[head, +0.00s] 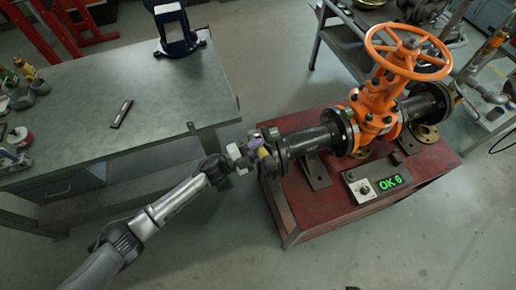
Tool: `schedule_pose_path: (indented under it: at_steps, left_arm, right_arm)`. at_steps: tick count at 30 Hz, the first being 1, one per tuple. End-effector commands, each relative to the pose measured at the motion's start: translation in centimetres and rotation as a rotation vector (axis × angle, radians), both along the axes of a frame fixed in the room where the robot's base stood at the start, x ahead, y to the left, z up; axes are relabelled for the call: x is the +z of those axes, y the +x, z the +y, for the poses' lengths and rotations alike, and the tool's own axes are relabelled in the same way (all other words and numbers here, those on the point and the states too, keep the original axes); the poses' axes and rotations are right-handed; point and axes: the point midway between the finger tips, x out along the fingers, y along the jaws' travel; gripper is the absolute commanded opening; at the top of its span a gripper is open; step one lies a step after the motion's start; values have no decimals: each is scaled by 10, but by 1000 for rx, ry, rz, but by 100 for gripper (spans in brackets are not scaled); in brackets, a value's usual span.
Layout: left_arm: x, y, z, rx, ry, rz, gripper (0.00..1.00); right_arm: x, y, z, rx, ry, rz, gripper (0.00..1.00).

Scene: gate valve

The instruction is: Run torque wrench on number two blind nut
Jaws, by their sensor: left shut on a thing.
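My left gripper (250,154) is at the left end of the pipe, shut on a small tool with yellow and purple parts (264,152), which looks like the torque wrench. The tool is right up against the dark blind flange (281,151) on the pipe end. The gripper and tool cover most of the flange face, so the number two nut cannot be made out, nor whether the tool sits on it. The orange gate valve (375,110) with its handwheel (408,52) stands on the pipe. My right gripper is not in view.
The red stand (330,222) carries the pipe and a control box with a display (390,183) reading "OK 6" in green. A green-topped workbench (90,100) is at left, with a dark bar (121,113) on it. A grey cart (345,40) stands behind. Floor at the front is clear.

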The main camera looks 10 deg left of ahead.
Motion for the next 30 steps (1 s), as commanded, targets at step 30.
schedule_pose_path:
  at_steps: [30]
  left_arm:
    - [3, -16, 26, 0, -3, -4, 0]
  right_arm:
    - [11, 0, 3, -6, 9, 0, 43]
